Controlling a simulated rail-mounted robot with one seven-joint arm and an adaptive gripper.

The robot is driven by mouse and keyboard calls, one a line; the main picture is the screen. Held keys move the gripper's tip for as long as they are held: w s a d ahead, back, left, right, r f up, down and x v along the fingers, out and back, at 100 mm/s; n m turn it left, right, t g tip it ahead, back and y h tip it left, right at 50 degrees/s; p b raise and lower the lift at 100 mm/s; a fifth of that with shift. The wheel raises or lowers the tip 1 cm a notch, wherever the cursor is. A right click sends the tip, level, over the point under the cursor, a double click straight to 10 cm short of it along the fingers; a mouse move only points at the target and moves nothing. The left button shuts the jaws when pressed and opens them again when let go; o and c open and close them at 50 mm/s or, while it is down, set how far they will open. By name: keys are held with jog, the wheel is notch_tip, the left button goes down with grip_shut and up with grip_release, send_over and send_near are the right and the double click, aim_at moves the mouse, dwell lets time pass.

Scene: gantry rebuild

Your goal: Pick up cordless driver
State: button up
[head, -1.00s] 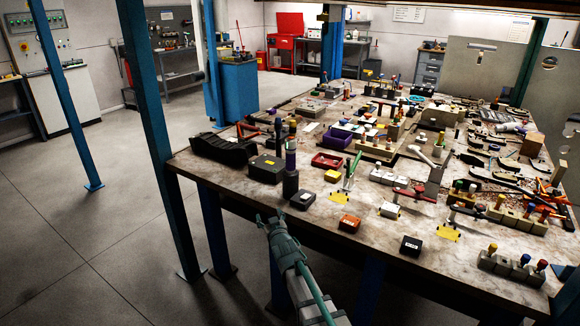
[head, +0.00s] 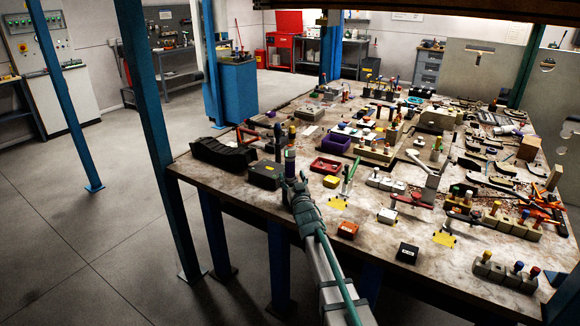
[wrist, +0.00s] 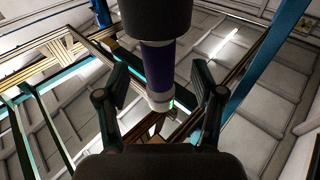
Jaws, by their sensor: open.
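An upright black-and-purple tool (head: 290,161), which looks like the cordless driver, stands near the front left edge of the bench. Its lower part is largely hidden by my gripper (head: 292,184) in the head view. In the wrist view the driver (wrist: 165,62) appears upside down, with a black base at the top, a purple middle and a pale end. My gripper's two fingers (wrist: 160,80) are open, one on each side of it in the picture. I cannot tell whether the driver is fully between them in depth, and no clear contact shows.
A black case (head: 265,175) stands close left of the driver, with a black curved tray (head: 222,153) beyond. A yellow box (head: 331,181) and a red tray (head: 328,165) lie to the right. A blue post (head: 150,130) stands left of the bench.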

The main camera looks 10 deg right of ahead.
aim_at(291, 171)
jog(key=w+p, duration=0.1)
jog(key=w+r, duration=0.1)
jog(key=w, duration=0.1)
jog(key=shift+w+a+r+p, duration=0.15)
jog(key=shift+w+p, duration=0.15)
jog(key=shift+p, duration=0.1)
jog(key=shift+w, duration=0.5)
grip_shut()
